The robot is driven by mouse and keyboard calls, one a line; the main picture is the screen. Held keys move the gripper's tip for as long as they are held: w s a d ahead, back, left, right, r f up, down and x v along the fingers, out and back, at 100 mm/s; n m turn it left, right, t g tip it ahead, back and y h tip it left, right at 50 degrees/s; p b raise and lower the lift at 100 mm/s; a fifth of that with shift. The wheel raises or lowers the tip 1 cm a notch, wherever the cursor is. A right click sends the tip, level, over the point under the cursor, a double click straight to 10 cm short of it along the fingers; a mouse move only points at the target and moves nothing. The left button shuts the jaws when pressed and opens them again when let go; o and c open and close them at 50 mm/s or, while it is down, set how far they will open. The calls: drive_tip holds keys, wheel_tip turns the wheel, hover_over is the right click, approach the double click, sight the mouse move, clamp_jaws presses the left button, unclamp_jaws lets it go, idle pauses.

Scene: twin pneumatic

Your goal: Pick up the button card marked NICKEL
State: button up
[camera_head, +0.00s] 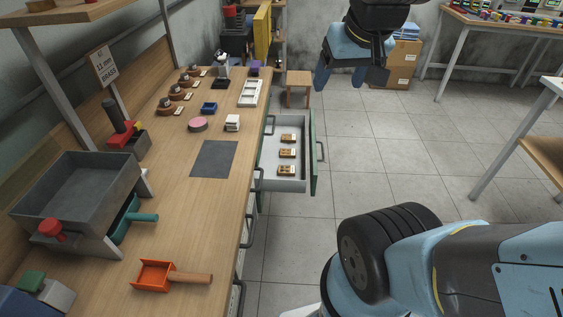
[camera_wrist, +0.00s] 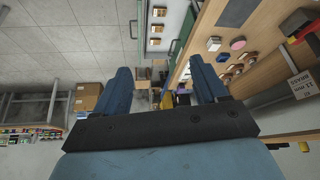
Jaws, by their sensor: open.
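Three small brown-orange cards, one at the back (camera_head: 287,138), one in the middle (camera_head: 286,153) and one at the front (camera_head: 287,170), lie in a row in an open drawer (camera_head: 270,176). They are likely the button cards, but their markings are too small to read, so I cannot tell which is NICKEL. The cards also show near the top of the wrist view (camera_wrist: 159,12). My gripper (camera_head: 350,82) is raised over the floor, to the right of and beyond the drawer. In the wrist view its two blue fingers stand wide apart (camera_wrist: 163,75) with nothing between them.
The drawer's green front (camera_head: 314,160) and handle stick out from the wooden bench (camera_head: 190,195). On the bench are a dark mat (camera_head: 214,159), a pink disc (camera_head: 197,125), a grey bin (camera_head: 75,190) and an orange scoop (camera_head: 155,275). A stool (camera_head: 299,80) stands behind the drawer.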

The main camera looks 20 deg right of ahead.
drive_tip(key=o, duration=0.5)
drive_tip(key=shift+m+g, duration=0.3)
drive_tip(key=shift+m, duration=0.2)
drive_tip(key=w+f, duration=0.2)
drive_tip(key=w, duration=0.1)
drive_tip(key=w+f, duration=0.1)
drive_tip(key=w, duration=0.3)
drive_tip(key=w+f, duration=0.2)
drive_tip(key=w, duration=0.1)
drive_tip(key=shift+w+a+f, duration=0.35)
drive_tip(key=shift+w, duration=0.05)
drive_tip(key=m+h, duration=0.2)
hover_over(287, 169)
drive_tip(key=s+a, duration=0.2)
drive_tip(key=s, duration=0.4)
wheel_tip(287, 169, down, 37)
drive_tip(key=shift+g, duration=0.4)
drive_tip(key=shift+w+x, duration=0.2)
drive_tip(key=shift+x, duration=7.2)
